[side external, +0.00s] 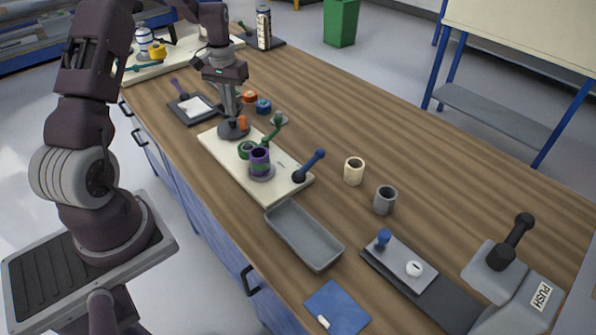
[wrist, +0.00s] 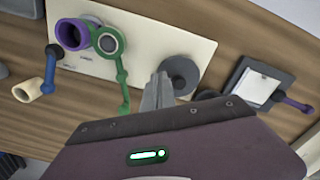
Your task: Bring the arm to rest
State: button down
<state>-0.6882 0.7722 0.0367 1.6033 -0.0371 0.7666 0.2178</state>
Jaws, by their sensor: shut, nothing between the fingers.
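My gripper (side external: 235,119) is shut and empty. A purple roller (side external: 260,161) stands on the board beside a green ring (side external: 246,150). A green crank (side external: 275,131) and a blue-handled crank (side external: 311,164) are also at the board.
A cream cup (side external: 354,171) and grey cup (side external: 384,200) stand on the bench right of the board. A grey tray (side external: 303,236) lies nearer. A dark pad (side external: 184,113) with a purple handle is left of my gripper.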

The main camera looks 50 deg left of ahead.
jog(key=shift+r, duration=0.15)
jog(key=s+d+r+m+t, duration=0.1)
jog(key=s+d+r+m, duration=0.15)
jog(key=d+r, duration=0.7)
jog(key=s+d+r+m+t, duration=0.1)
jog(key=s+d+r+t, duration=0.15)
jog(key=d+r, duration=0.7)
jog(key=s+d+r+m+t, duration=0.1)
jog(key=s+d, duration=0.4)
jog(key=s, duration=0.3)
jog(key=s+d+m+t, duration=0.1)
jog(key=s+d, duration=0.5)
jog(key=s, duration=0.3)
jog(key=shift+r, duration=0.35)
